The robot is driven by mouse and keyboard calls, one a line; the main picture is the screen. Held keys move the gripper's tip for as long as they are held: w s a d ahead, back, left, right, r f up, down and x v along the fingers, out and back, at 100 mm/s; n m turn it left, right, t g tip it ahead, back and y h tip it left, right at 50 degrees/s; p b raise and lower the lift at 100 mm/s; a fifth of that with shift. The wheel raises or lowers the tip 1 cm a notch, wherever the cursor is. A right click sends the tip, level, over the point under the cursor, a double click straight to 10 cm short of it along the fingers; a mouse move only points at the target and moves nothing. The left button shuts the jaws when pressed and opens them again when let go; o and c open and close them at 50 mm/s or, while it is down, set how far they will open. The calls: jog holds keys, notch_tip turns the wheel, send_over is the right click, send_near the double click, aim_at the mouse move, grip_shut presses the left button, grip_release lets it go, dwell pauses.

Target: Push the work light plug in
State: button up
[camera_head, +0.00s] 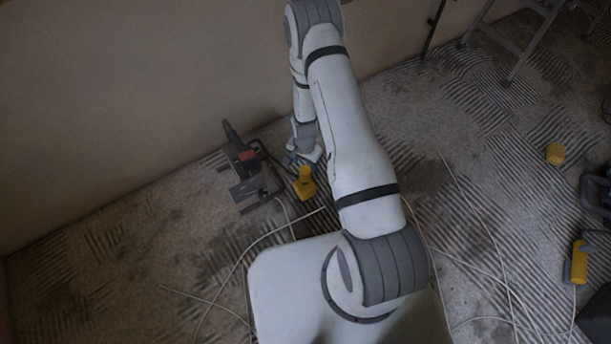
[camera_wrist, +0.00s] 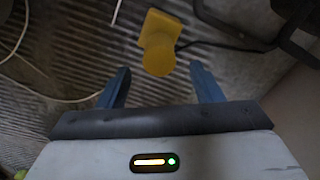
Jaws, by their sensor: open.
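A yellow connector piece (camera_head: 305,188) lies on the floor beside the work light (camera_head: 240,160), a dark lamp on a low frame near the wall. In the wrist view the yellow piece (camera_wrist: 158,52) shows a rounded near part and a squarer far part. A dark cable runs from its right side toward the dark frame (camera_wrist: 296,22). I cannot tell plug from socket, or whether a gap lies between them. My gripper (camera_head: 305,159) is open and empty, pointing down at the floor. In the wrist view its blue fingers (camera_wrist: 158,70) stand either side of the rounded part's near end, apart from it.
The plaster wall (camera_head: 130,90) rises close behind the work light. White cords (camera_head: 235,268) trail over the ridged, dusty floor. Other yellow pieces lie at the right, one alone (camera_head: 555,154) and one with a cord (camera_head: 579,262). A metal ladder (camera_head: 520,50) stands at the back right.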

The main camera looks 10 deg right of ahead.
aim_at(304, 170)
notch_tip(304, 170, down, 7)
jog(key=shift+f+b, duration=0.1)
jog(key=shift+b, duration=1.15)
grip_shut()
